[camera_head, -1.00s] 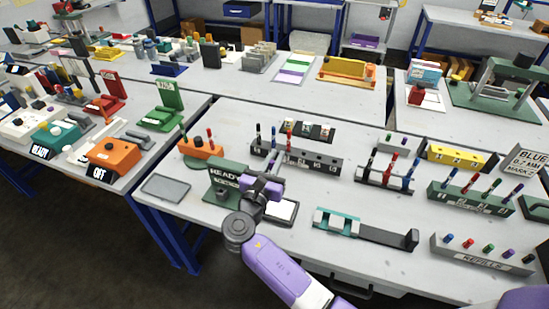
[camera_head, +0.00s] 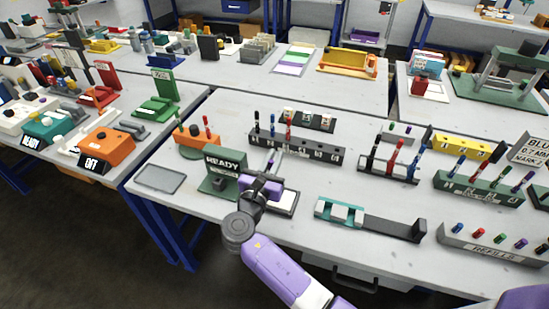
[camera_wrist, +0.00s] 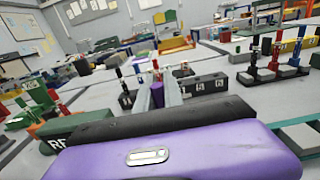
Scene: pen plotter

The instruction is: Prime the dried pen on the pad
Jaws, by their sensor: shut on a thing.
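My gripper (camera_head: 274,168) is low over the front of the near table, beside the white pad in its dark frame (camera_head: 287,201). In the wrist view, its grey fingers (camera_wrist: 159,92) are shut on a slim pen with a purple part showing (camera_wrist: 157,94). The pen's tip is hidden, so I cannot tell whether it touches the pad. My purple wrist covers part of the pad in the head view.
A green stand with a READY sign (camera_head: 224,163) is close to the left of my gripper. A dark pen rack (camera_head: 318,152) stands behind. A teal and black fixture (camera_head: 375,222) lies to the right. A grey tray (camera_head: 160,179) is at the left edge.

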